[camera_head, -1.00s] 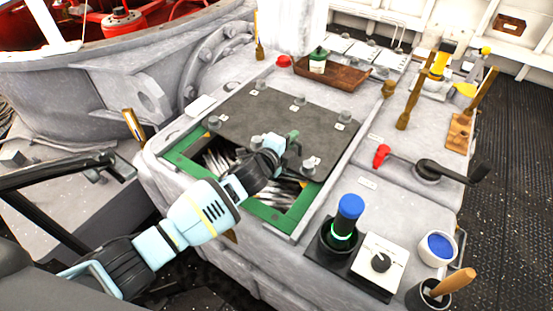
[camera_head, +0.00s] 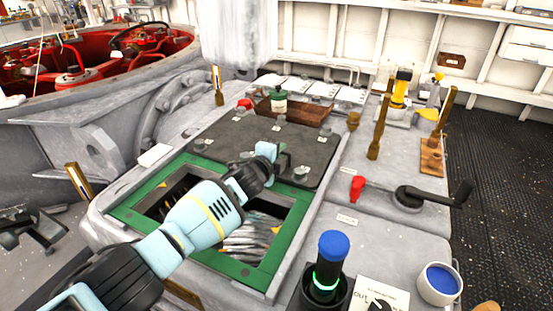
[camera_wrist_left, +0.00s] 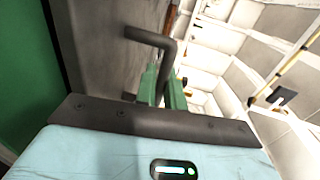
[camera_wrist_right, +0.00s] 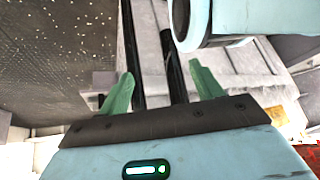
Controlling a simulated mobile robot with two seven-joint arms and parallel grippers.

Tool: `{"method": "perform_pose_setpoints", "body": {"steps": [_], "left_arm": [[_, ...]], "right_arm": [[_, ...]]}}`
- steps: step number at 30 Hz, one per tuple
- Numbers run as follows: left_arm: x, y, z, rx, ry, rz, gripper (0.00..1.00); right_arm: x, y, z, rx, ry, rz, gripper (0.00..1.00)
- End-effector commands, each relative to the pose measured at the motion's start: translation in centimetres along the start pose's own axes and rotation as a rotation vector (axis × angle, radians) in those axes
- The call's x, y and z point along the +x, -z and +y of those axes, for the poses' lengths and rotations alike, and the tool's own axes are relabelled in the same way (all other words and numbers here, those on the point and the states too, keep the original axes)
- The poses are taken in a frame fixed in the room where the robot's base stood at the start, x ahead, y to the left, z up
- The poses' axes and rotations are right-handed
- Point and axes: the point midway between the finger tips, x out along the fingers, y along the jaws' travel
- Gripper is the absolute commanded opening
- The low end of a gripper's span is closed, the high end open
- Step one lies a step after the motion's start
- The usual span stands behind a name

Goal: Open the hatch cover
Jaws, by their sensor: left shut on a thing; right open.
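The hatch cover (camera_head: 234,137) is a dark grey plate with several bolts on top, on the grey housing in the head view. It lies toward the back of the green-framed opening (camera_head: 128,204), whose near part is uncovered. Silvery fish-like things (camera_head: 245,245) show inside. My left gripper (camera_head: 280,158) reaches across the opening to the cover's near edge. In the left wrist view its green fingers (camera_wrist_left: 162,88) are shut on the cover's dark bent handle (camera_wrist_left: 165,42). My right gripper (camera_wrist_right: 160,95) shows only in the right wrist view, open and empty.
A wooden tray (camera_head: 305,112) with a green-topped jar (camera_head: 278,98) stands beyond the cover. To the right are a red-knobbed black crank (camera_head: 410,198) and upright brass-coloured levers (camera_head: 379,128). A blue-topped cylinder (camera_head: 331,262) and a mug (camera_head: 437,285) stand at the front right.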

Motion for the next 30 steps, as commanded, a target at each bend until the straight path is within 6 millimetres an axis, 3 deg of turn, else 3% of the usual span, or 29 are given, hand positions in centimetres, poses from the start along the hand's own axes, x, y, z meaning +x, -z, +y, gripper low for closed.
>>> {"method": "perform_pose_setpoints", "body": {"steps": [11, 12, 16, 30], "left_arm": [[0.13, -0.04, -0.3, 0.0, 0.003, 0.0, 0.0], [0.13, -0.05, -0.3, 0.0, 0.003, 0.0, 0.12], [0.12, -0.04, -0.24, 0.0, 0.003, 0.0, 0.28], [-0.6, -0.08, -0.14, 0.0, 0.0, -0.001, 0.28]], "right_arm": [[0.06, -0.06, -0.03, 0.003, -0.001, 0.0, 0.65], [0.07, -0.1, -0.04, 0.003, -0.001, -0.001, 0.65], [0.11, -0.26, -0.08, 0.005, -0.002, -0.004, 0.65], [-0.29, 0.04, -0.11, 0.006, -0.002, -0.002, 0.65]]}}
